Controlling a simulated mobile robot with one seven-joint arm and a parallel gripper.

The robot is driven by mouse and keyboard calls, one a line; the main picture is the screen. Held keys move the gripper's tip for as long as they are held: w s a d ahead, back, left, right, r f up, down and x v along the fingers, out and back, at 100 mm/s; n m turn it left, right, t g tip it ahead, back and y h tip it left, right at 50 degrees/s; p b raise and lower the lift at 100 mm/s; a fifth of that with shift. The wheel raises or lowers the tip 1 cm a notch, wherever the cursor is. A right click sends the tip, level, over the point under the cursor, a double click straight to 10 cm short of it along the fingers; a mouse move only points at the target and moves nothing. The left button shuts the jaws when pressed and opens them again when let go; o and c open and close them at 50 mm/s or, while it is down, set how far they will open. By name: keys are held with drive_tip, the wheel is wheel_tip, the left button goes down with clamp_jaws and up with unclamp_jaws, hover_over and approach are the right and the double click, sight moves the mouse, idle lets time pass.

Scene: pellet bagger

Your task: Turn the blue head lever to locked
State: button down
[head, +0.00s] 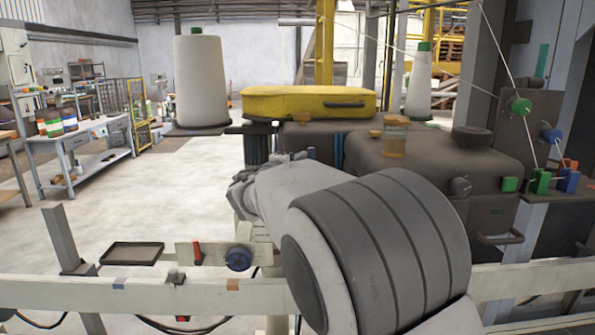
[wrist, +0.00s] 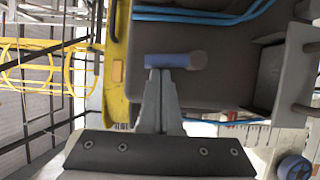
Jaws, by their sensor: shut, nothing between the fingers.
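The blue head lever (wrist: 170,61) lies level in the wrist view, with a rounded grey end at its right, against the dark grey machine head (wrist: 225,85). My gripper (wrist: 160,74) is shut and empty. Its fingertips are right at the lever's lower edge in the wrist view; I cannot tell whether they touch it. In the head view my arm hides the fingers. A small blue bit (head: 311,153) shows just beyond my wrist there; it may be part of the lever.
A yellow cover (head: 300,103) tops the machine, with an amber jar (head: 396,136) to its right. A rail (head: 150,295) crosses the front, with a small tray (head: 132,253) and blue knob (head: 238,258) near it. Blue hoses (wrist: 210,17) run above the lever in the wrist view.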

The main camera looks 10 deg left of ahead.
drive_tip(key=shift+d+r+m, duration=0.15)
drive_tip(key=shift+d+m, duration=0.05)
drive_tip(key=shift+m, duration=0.2)
drive_tip(key=shift+b, duration=0.3)
